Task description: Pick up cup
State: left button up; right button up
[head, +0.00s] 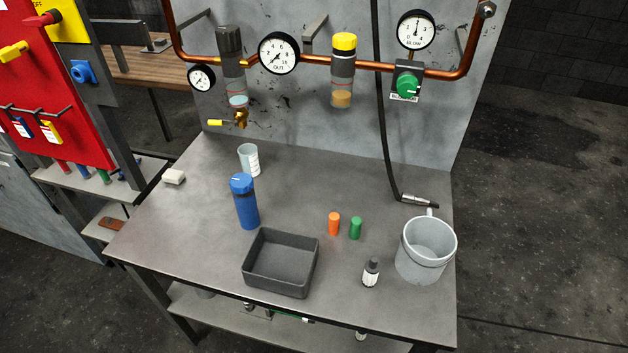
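A small pale, translucent cup (249,160) with markings on its side stands upright toward the back of the grey metal table (190,220), left of the middle. A blue bottle (245,203) stands just in front of it, apart from it in the picture. Neither of my grippers shows in the head view, so I cannot see whether they are open or shut.
A dark empty tray (250,285), orange (334,224) and green (355,228) cylinders, a small dark bottle (371,272) and a grey bucket (420,270) stand on the table. A white block (174,177) lies at the left edge. A backboard (290,110) with gauges rises behind.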

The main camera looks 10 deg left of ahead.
aim_at(249, 152)
jog(key=i+j+z, duration=0.1)
jog(key=j, duration=0.3)
jog(key=i+j, duration=0.1)
jog(key=j, duration=0.3)
jog(key=i+j+z, duration=0.15)
jog(key=j, duration=0.25)
jog(key=k, duration=0.05)
